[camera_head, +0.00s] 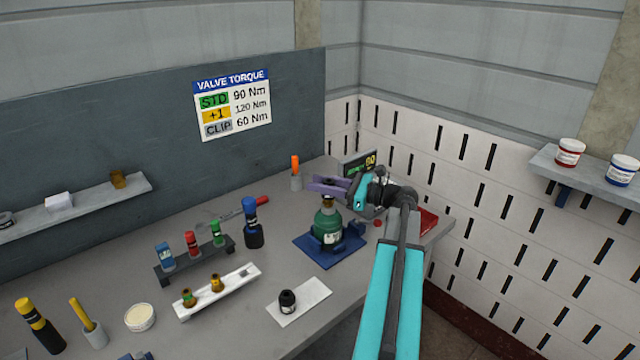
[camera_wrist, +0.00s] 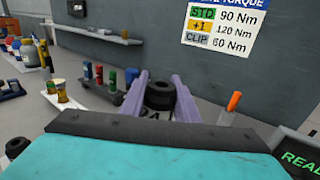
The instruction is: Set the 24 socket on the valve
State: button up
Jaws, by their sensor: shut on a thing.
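My gripper (camera_head: 328,185) has lilac fingers and is above the green cylinder (camera_head: 328,228) on the bench. In the wrist view, my gripper (camera_wrist: 172,98) is shut on a black round socket (camera_wrist: 158,94) with a hole in its top. A pale label with dark marking shows partly on its side; the number is not clearly readable. The brownish valve (camera_head: 327,203) is at the top of the cylinder, just below the fingers. In the head view the held socket is mostly hidden, so I cannot tell whether it touches the valve. The cylinder is hidden in the wrist view.
A blue base (camera_head: 312,254) holds the cylinder. Left of it stand a dark rack (camera_head: 165,279) with coloured sockets, a white rack (camera_head: 243,278) with brass fittings, and a white pad (camera_head: 314,297) with a black piece. A display (camera_wrist: 298,156) is behind the cylinder.

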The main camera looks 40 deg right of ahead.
jog(key=shift+f, duration=0.75)
jog(key=o, duration=1.2)
notch_tip(320, 180, up, 6)
jog(key=p, duration=0.5)
dwell(0.7)
